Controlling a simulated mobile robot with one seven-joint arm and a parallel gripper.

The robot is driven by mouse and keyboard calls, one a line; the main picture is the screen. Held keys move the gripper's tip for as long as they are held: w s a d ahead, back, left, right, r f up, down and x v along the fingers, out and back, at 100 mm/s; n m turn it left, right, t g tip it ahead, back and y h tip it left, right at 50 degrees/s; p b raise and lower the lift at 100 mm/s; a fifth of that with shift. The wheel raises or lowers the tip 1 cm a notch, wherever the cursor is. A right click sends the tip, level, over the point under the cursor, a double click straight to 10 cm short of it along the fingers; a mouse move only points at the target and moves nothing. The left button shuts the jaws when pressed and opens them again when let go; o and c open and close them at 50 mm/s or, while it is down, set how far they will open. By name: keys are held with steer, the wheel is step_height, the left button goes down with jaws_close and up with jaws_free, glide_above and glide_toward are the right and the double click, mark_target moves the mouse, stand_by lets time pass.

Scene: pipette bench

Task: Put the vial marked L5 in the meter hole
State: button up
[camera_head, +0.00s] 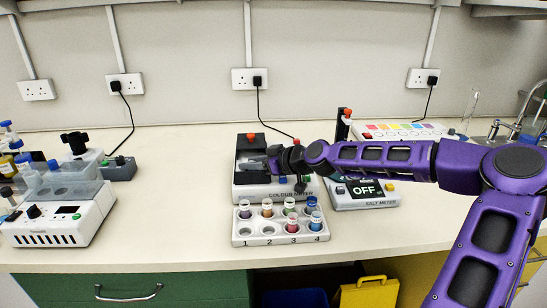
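The colour meter (248,190) is a white box with a dark top and a raised black part at its back left. My gripper (262,164) is over the meter's top, reaching in from the right. It is too small and dark to tell whether its fingers are open or hold a vial. The meter hole is not clearly visible. A white rack (256,240) stands in front of the meter with several capped vials. The front vials are a pink-red one (292,222) and a blue one (316,220); front holes 1 and 2 look empty. I cannot read the vial labels, so L5 is not identifiable.
The salt meter (380,204), its display reading OFF, stands right of the colour meter, under my forearm. A white device (62,228) and several vials are at the left. A colour chart (400,130) lies at the back right. The bench (160,230) is clear left of the rack.

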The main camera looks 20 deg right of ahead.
steer(key=p+v, duration=0.1)
steer(key=v, duration=1.1)
steer(key=shift+r, duration=0.1)
